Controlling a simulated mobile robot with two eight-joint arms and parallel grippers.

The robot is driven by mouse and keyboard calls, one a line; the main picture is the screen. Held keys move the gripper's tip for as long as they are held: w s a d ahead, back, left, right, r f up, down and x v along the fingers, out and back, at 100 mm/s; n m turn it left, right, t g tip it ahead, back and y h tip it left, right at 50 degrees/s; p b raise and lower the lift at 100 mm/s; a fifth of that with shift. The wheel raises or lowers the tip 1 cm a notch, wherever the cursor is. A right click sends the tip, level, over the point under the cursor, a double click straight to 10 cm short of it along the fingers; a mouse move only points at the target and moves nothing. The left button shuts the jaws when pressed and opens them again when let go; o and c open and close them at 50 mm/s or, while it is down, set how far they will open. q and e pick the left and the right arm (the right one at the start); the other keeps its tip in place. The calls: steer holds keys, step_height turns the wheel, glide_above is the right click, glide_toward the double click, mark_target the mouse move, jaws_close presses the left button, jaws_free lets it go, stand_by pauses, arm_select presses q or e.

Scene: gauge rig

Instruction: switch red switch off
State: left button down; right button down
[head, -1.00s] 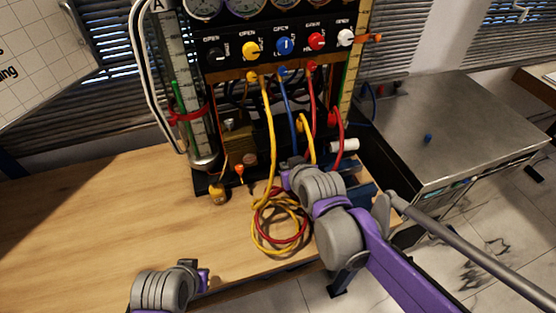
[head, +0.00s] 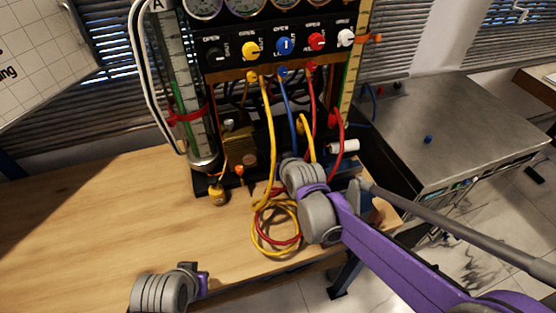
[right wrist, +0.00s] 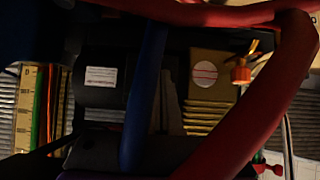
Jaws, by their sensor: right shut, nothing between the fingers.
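The only red control I can make out is a red knob (head: 316,41) with a white mark. It sits in the row of knobs on the black panel (head: 230,59) in the head view. No separate red switch is clear. My right gripper (head: 286,163) is low in front of the rig, below the panel and among the hoses. It is shut and empty, and its fingertips are mostly hidden by my wrist. The right wrist view is dark, with red hose (right wrist: 240,115) and blue hose (right wrist: 145,95) close up. My left gripper (head: 203,278) is low at the left, its fingers unclear.
Yellow, blue and red hoses hang from the panel, and a yellow and red coil (head: 272,240) lies on the wooden table (head: 100,225). A brass block (right wrist: 207,85) and an orange knob (right wrist: 240,73) show in the wrist view. The table's left side is clear.

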arm_select(q)
steer(key=shift+f+b, duration=0.35)
steer(key=shift+f, duration=0.1)
steer(key=shift+s+f, duration=0.1)
steer(key=shift+f, duration=0.05)
steer(key=shift+s, duration=0.1)
arm_select(e)
steer(key=shift+w+f+t, duration=0.15)
steer(key=shift+f+t, duration=0.05)
steer(key=shift+t, duration=0.2)
arm_select(q)
steer(key=shift+w+r+p, duration=0.25)
steer(key=shift+r+p, duration=0.3)
steer(key=shift+r, duration=0.25)
arm_select(e)
steer(key=shift+r, duration=0.75)
